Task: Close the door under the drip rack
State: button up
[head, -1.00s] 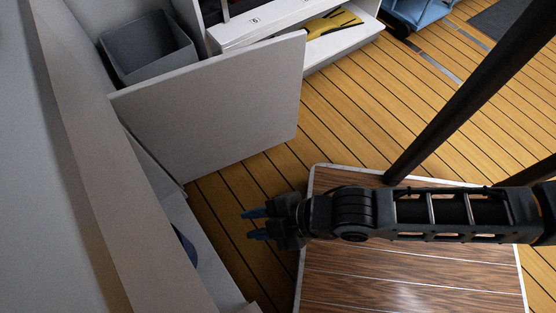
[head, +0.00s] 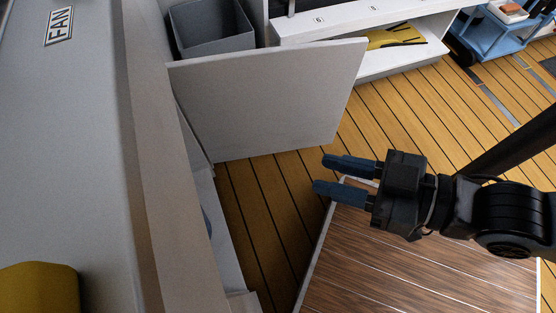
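A flat grey cabinet door (head: 265,105) stands open in the head view, swung out from the cabinet front (head: 165,170) on the left over the floor. Behind its lower left edge the cabinet opening (head: 212,215) shows, with only part of the inside visible. My gripper (head: 318,174) is to the right of and below the door in the picture, pointing left. Its two blue fingers are apart with nothing between them. It appears clear of the door. The drip rack cannot be made out.
A grey bin (head: 212,28) stands behind the door. A white shelf unit (head: 350,25) with a yellow item (head: 395,37) is beyond it. A blue cart (head: 495,35) stands at top right. A wood-topped surface (head: 410,260) lies under my arm. Plank floor (head: 255,220) is bare below the door.

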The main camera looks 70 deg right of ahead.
aim_at(240, 105)
jog(key=k+l+u, duration=0.2)
jog(key=k+u, duration=0.15)
jog(key=u, duration=0.15)
jog(key=k+u, duration=0.35)
jog(key=u, duration=0.15)
jog(key=z, duration=0.8)
jog(key=i+l+z, duration=0.1)
jog(key=l+z, duration=0.15)
jog(key=z, duration=0.15)
jog(key=i+l+z, duration=0.15)
jog(key=z, duration=0.2)
jog(key=i+l+z, duration=0.2)
jog(key=z, duration=0.2)
